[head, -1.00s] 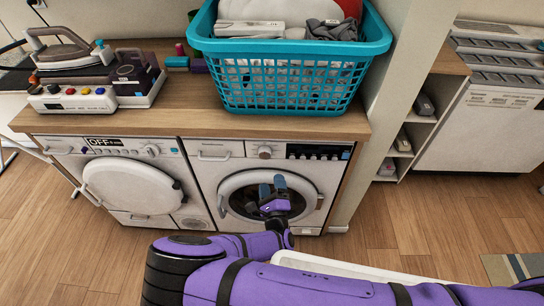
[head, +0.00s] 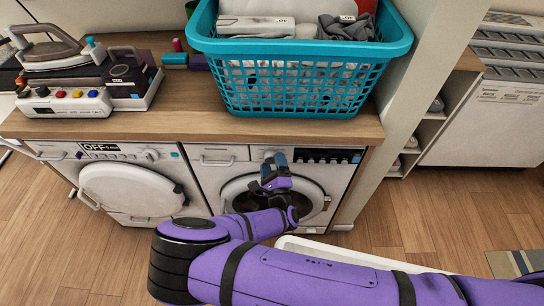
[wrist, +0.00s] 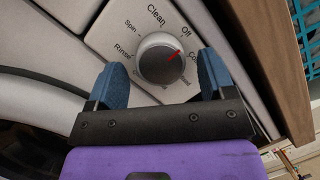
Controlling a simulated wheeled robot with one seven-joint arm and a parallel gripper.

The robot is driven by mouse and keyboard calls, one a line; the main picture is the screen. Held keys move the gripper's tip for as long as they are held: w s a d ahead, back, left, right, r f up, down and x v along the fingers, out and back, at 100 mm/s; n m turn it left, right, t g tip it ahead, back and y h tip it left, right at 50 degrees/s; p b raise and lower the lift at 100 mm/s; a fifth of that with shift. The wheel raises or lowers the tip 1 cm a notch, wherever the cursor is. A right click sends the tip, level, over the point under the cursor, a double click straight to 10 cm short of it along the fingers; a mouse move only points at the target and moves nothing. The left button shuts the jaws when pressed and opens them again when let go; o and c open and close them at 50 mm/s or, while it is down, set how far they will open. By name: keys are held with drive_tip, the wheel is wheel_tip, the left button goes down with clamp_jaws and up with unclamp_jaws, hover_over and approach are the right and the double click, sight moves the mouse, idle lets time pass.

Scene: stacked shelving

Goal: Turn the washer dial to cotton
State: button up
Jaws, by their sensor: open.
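The washer dial (wrist: 158,66) is a round silver-grey knob with a red pointer mark. In the wrist view the mark points to the upper right, between "Off" and a label starting "Co" that the right finger partly covers. "Clean", "Spin" and "Rinse" also show around it. My gripper (wrist: 163,76) is open, its blue fingers on either side of the dial; I cannot tell whether they touch it. In the head view my gripper (head: 274,171) is at the control panel of the right washer (head: 213,176) and hides the dial.
A wooden counter (head: 130,125) runs above the machines. A teal laundry basket (head: 290,45) stands on it, close above the arm. A left machine (head: 130,188) with a round white door stands beside the washer. A wall post (head: 385,120) is to the right.

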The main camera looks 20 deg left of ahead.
drive_tip(key=shift+w, duration=0.15)
drive_tip(key=c, duration=0.9)
drive_tip(key=shift+a, duration=0.1)
drive_tip(key=m, duration=0.3)
drive_tip(key=m+t+h, duration=0.1)
drive_tip(key=m, duration=0.1)
drive_tip(key=shift+a+m+t+h, duration=0.1)
drive_tip(key=shift+m+t+h, duration=0.2)
drive_tip(key=shift+m, duration=0.1)
drive_tip(key=shift+a+f+m+t+h, duration=0.15)
drive_tip(key=shift+m+h, duration=0.3)
drive_tip(key=shift+m, duration=0.85)
drive_tip(key=shift+d+r+m+t+h, duration=0.1)
drive_tip(key=shift+m+t+h, duration=0.25)
drive_tip(key=shift+m, duration=0.95)
drive_tip(key=shift+m+h, duration=0.3)
drive_tip(key=o, duration=0.9)
drive_tip(key=shift+a, duration=0.1)
